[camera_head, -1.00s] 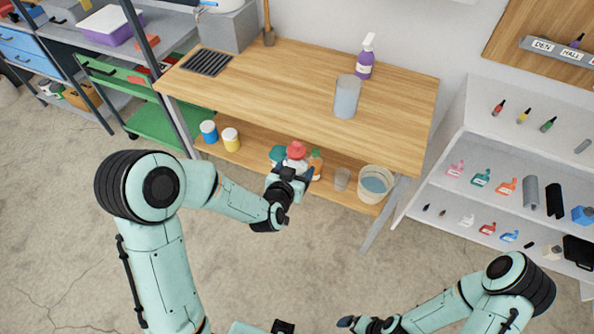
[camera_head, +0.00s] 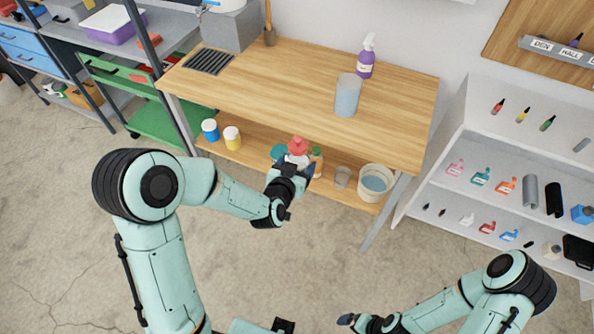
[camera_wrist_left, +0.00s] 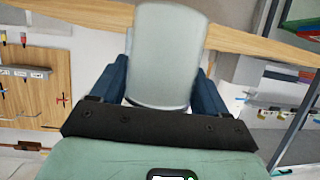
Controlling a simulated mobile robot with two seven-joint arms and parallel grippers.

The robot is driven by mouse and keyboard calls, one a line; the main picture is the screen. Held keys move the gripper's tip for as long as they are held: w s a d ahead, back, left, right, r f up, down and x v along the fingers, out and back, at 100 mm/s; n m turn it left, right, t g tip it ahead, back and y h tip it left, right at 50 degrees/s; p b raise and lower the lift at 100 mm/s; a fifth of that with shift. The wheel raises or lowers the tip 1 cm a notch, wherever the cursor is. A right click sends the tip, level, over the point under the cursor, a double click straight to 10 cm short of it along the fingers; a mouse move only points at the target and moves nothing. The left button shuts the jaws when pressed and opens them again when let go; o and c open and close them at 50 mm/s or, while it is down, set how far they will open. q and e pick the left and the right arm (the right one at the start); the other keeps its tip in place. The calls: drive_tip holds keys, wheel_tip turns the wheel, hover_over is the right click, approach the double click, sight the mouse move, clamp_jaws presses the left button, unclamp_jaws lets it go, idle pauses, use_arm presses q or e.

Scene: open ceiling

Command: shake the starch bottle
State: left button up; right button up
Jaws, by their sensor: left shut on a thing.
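A white bottle with a red cap (camera_head: 297,146) is in front of the table's lower shelf in the head view. My left gripper (camera_head: 291,173) is shut on this bottle and covers much of its lower part. In the left wrist view the pale bottle body (camera_wrist_left: 168,55) stands between the two dark blue fingers of my left gripper (camera_wrist_left: 165,85). No label can be read, so I cannot confirm that it is starch. My right gripper (camera_head: 348,321) is low in the head view, away from the table, and its jaw opening cannot be made out.
The wooden table (camera_head: 270,85) holds a clear container (camera_head: 347,96) and a purple spray bottle (camera_head: 366,57). Open floor lies in front.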

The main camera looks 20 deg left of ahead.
use_arm(q)
wheel_tip(320, 180, down, 4)
drive_tip(key=r, duration=0.4)
drive_tip(key=w+r, duration=0.1)
drive_tip(key=r, duration=0.1)
drive_tip(key=shift+a+r, duration=0.15)
drive_tip(key=shift+r, duration=0.15)
drive_tip(key=f, duration=0.6)
drive_tip(key=shift+s+f, duration=0.25)
drive_tip(key=shift+s, duration=0.15)
drive_tip(key=shift+w+r, duration=0.1)
drive_tip(key=shift+w, duration=0.15)
drive_tip(key=shift+s, duration=0.2)
